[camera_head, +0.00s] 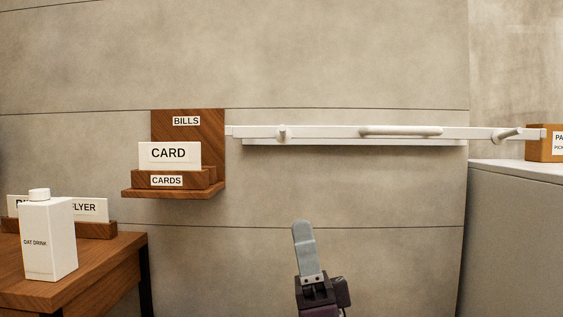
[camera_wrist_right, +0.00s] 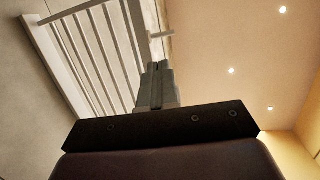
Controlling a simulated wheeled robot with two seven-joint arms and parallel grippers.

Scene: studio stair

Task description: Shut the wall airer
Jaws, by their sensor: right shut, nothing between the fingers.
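The white wall airer (camera_head: 320,133) spans the concrete wall at the upper right of the head view, seen nearly edge-on. A pale rounded handle (camera_head: 400,130) and a peg near each end sit on its front bar. In the right wrist view the airer (camera_wrist_right: 97,50) shows from below at the upper left as a frame with several parallel rails, standing out from the wall. My right gripper (camera_head: 303,240) is shut and empty, below the airer and apart from it. Its closed fingers (camera_wrist_right: 158,82) point up in the wrist view. My left gripper is not in view.
A wooden wall rack (camera_head: 187,135) with cards hangs left of the airer. A wooden table (camera_head: 85,265) with an oat drink carton (camera_head: 50,240) stands lower left. A grey cabinet (camera_head: 520,225) bearing a brown box (camera_head: 538,146) stands at the right. The wall below the airer is clear.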

